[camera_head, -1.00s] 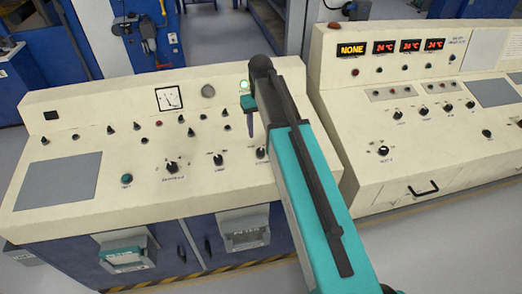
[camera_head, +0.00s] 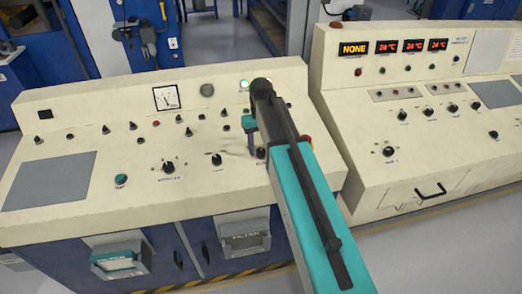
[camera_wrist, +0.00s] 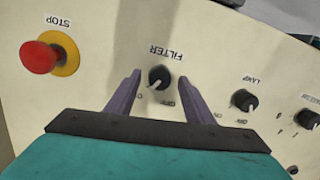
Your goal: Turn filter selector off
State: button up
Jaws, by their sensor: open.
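The filter selector (camera_wrist: 159,77) is a black round knob with a pale pointer line, under an upside-down FILTER label in the wrist view. Its pointer slants down and to the left, towards a small mark; an OFF-like label lies at its lower right. My gripper (camera_wrist: 155,82) is open, its two purple fingers on either side of the knob, with space between each finger and the knob. In the head view the filter knob (camera_head: 261,153) shows partly beside my arm, and my gripper (camera_head: 251,140) points down over the right part of the left console.
A red stop button (camera_wrist: 40,57) on a yellow ring sits left of the knob in the wrist view. The lamp knob (camera_wrist: 244,100) sits to the right. A second console (camera_head: 420,130) with lit displays stands right of my arm.

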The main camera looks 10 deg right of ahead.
jog(key=shift+f, duration=0.2)
jog(key=shift+c, duration=0.5)
jog(key=c, duration=0.9)
jog(key=shift+c, duration=0.2)
jog(key=shift+n, duration=0.4)
jog(key=n, duration=0.5)
jog(key=shift+a+h, duration=0.1)
jog(key=shift+h, duration=0.2)
jog(key=n, duration=0.6)
jog(key=shift+t, duration=0.3)
jog(key=o, duration=1)
